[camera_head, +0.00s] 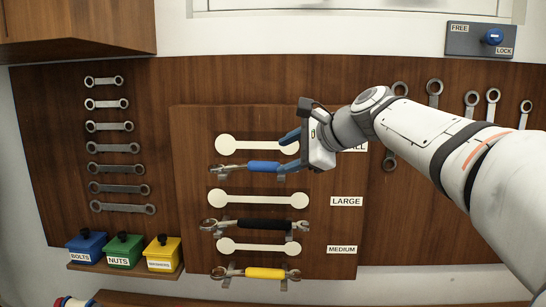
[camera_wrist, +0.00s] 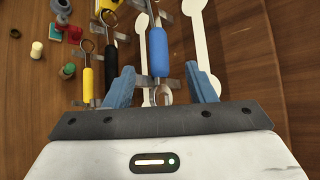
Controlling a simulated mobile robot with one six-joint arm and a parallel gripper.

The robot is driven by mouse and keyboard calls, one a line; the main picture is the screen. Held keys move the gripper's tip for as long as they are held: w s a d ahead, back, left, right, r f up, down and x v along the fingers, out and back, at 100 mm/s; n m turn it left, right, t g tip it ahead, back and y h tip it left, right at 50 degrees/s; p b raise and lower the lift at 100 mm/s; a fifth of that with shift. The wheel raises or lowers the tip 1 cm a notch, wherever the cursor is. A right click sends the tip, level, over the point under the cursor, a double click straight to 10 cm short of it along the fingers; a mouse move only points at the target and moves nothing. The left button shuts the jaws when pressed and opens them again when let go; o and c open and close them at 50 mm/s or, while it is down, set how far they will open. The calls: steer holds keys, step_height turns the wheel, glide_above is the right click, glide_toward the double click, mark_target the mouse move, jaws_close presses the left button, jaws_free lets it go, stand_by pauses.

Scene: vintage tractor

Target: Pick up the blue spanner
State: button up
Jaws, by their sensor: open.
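The blue spanner (camera_head: 263,166) hangs level on the wooden tool board, its blue handle in the middle and metal ends in small holders. My gripper (camera_head: 288,152) is at its right part, coming from the right. In the wrist view the blue spanner (camera_wrist: 158,52) runs up the picture between the two blue fingers of my gripper (camera_wrist: 162,86). The fingers are open, one on each side, with a gap to the spanner. Its metal end shows near the gripper's base. Whether the fingers reach round its full depth cannot be told.
A black-handled spanner (camera_head: 262,225) and a yellow-handled spanner (camera_head: 265,273) hang below. White spanner outlines (camera_head: 258,200) lie between them. Blue, green and yellow boxes (camera_head: 124,251) stand on a shelf at the lower left. A FREE/LOCK switch panel (camera_head: 479,40) is at the upper right.

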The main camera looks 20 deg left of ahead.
mark_target(265, 164)
steer(key=p+x, duration=0.2)
steer(key=x, duration=0.5)
steer(key=shift+w+a+f, duration=0.15)
steer(key=shift+a, duration=0.1)
steer(key=shift+c, duration=0.3)
jaws_close()
